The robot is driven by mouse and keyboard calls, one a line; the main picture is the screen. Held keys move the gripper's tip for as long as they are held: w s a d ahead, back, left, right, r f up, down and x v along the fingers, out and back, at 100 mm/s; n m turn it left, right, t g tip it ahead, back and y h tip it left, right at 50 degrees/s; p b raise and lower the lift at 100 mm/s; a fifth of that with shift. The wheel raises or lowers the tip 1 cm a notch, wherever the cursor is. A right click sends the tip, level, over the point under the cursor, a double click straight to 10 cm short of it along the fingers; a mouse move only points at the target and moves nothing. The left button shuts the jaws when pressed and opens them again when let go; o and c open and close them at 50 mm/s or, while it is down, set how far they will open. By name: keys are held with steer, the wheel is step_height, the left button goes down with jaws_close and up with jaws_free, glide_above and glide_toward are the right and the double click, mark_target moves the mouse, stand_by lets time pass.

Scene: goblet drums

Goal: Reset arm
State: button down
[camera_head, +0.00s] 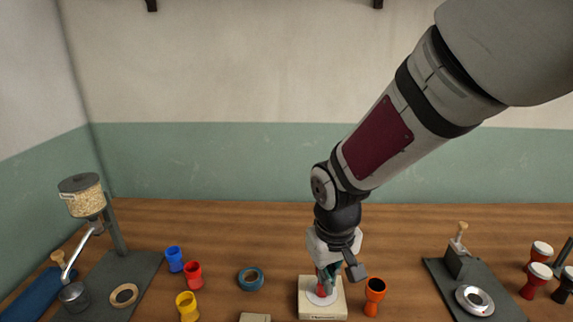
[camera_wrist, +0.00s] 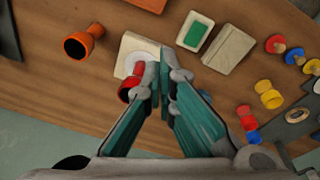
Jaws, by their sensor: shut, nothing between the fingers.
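My gripper (camera_head: 326,285) is low over a cream block (camera_head: 308,309) with a pale disc on top, near the table's front. In the wrist view my gripper (camera_wrist: 160,62) has its teal fingers together, with nothing between them. A red goblet-like piece (camera_wrist: 131,84) is just left of the fingers there, at the edge of the cream block (camera_wrist: 128,44). I cannot tell whether the fingers touch it. In the head view the fingers partly hide that red piece. My arm reaches down from the upper right.
An orange goblet (camera_head: 374,296) stands close right of the block. A grain hopper (camera_head: 82,196) stands far left; a press stand (camera_head: 457,261) and finished drums (camera_head: 537,277) stand right.

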steer(key=s+d+r+m+t, duration=0.1)
steer(key=s+d+r+m, duration=0.1)
steer(key=s+d+r, duration=0.3)
steer(key=s+d+r+m+t, duration=0.2)
steer(key=s+d+r, duration=0.4)
steer(key=s+r, duration=0.5)
steer(key=shift+s+t, duration=0.3)
steer(key=shift+s, duration=0.05)
steer(key=w+a+f+m+g+y, duration=0.1)
steer(key=w+a+f+m+g, duration=0.1)
steer(key=w+a+f+m, duration=0.25)
steer(key=w+a+f+m+g+y, duration=0.1)
steer(key=w+a+f+m, duration=0.1)
steer(key=w+a+m, duration=0.45)
steer(key=w+a+f+m+g+h, duration=0.1)
steer(key=w+a+f+m, duration=0.2)
steer(key=w+f, duration=0.2)
steer(key=w+a+f+m+g+b, duration=0.1)
steer(key=w+a+f+m, duration=0.3)
steer(key=f, duration=0.6)
steer(key=shift+w+h, duration=0.35)
steer(key=shift+h, duration=0.05)
steer(key=shift+a+f, duration=0.1)
